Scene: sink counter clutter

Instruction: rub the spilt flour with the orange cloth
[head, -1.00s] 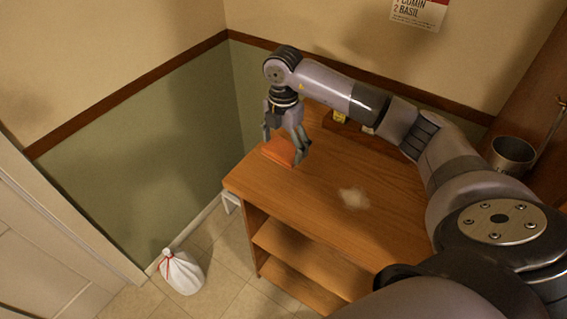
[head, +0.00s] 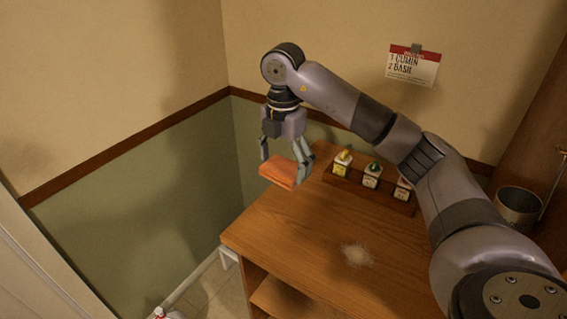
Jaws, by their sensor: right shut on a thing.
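The orange cloth (head: 281,173) is a folded flat block in the head view, held in the air above the far left part of the wooden counter. My right gripper (head: 285,163) points down and is shut on the cloth, with a finger on either side of it. The spilt flour (head: 356,255) is a pale patch on the counter top, nearer to me and to the right of the cloth. My left gripper is out of view.
A wooden rack (head: 367,190) with several small spice jars stands at the back of the counter (head: 290,235). A metal pot (head: 518,207) is at the right. A card (head: 412,68) hangs on the wall. A white bag (head: 166,314) is on the floor, mostly out of frame.

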